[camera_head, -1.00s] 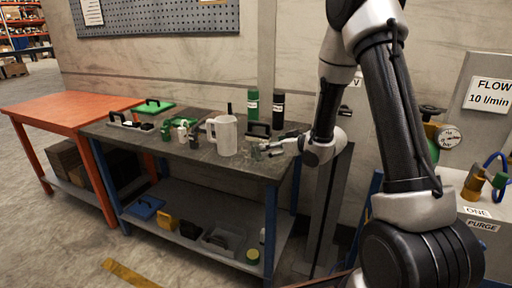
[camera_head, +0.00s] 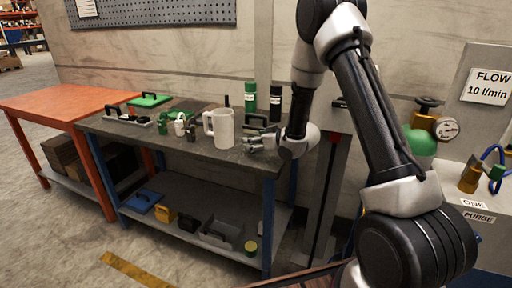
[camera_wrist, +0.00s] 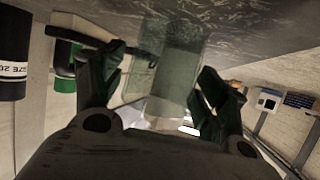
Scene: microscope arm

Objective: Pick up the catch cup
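A clear, see-through cup, which I take to be the catch cup (camera_wrist: 172,75), shows in the wrist view between the two dark fingers of my gripper (camera_wrist: 157,85). The fingers are spread, one on each side of it; I cannot tell whether either touches it. In the head view my gripper (camera_head: 256,144) is low over the right end of the grey bench (camera_head: 180,142), pointing left. The cup is too small and faint to make out clearly there.
A white jug (camera_head: 220,129) stands just left of my gripper. A green bottle (camera_head: 250,98) and a black bottle (camera_head: 276,104) stand behind it. Small fittings and a black-handled tray (camera_head: 128,119) lie further left. An orange table (camera_head: 60,98) adjoins the bench.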

